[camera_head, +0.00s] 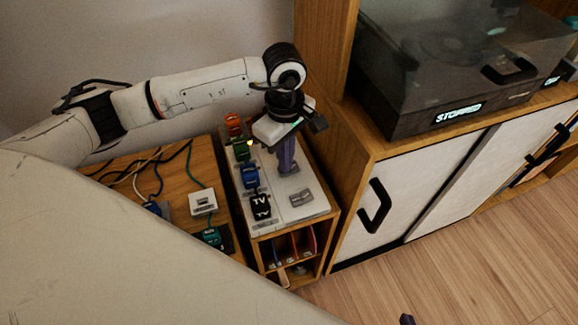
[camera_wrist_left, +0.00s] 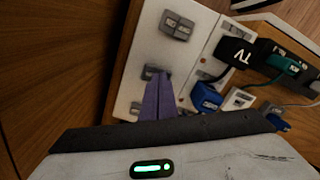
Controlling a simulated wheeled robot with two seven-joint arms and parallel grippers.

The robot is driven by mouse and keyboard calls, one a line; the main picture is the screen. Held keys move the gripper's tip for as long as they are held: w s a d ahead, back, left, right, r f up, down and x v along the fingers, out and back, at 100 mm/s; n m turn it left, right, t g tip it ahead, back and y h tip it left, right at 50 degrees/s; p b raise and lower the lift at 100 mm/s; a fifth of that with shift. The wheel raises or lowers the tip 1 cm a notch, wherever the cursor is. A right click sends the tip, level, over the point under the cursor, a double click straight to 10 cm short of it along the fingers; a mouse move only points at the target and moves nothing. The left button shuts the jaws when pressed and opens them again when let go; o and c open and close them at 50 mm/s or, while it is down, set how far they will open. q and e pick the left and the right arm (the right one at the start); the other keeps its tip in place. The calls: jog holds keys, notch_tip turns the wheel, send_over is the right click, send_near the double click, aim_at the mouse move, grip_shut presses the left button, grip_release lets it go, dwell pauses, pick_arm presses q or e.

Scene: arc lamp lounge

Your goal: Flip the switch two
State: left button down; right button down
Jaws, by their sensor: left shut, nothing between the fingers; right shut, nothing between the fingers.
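A white panel (camera_head: 315,208) on a wooden stand carries a row of plugs and a row of grey rocker switches. The nearest switch (camera_head: 300,197) is clear of my gripper; it also shows in the left wrist view (camera_wrist_left: 177,26). The second switch (camera_wrist_left: 152,72) is at my left fingertips, partly covered by them; I cannot tell whether they touch. A further switch (camera_wrist_left: 136,107) shows beyond it. My left gripper (camera_head: 287,168) is shut and empty, purple fingers pointing down at the panel. Only a purple tip of my right gripper (camera_head: 407,319) shows at the bottom edge.
Red (camera_head: 233,124), green (camera_head: 241,149), blue (camera_head: 250,175) and black TV (camera_head: 261,204) plugs line the panel's left side. Cables and adapters lie on the left.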

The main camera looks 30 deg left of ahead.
pick_arm(q)
notch_tip(320, 180, up, 7)
jog(key=p, duration=0.4)
dwell(0.4)
jog(key=shift+f, duration=0.1)
dwell(0.4)
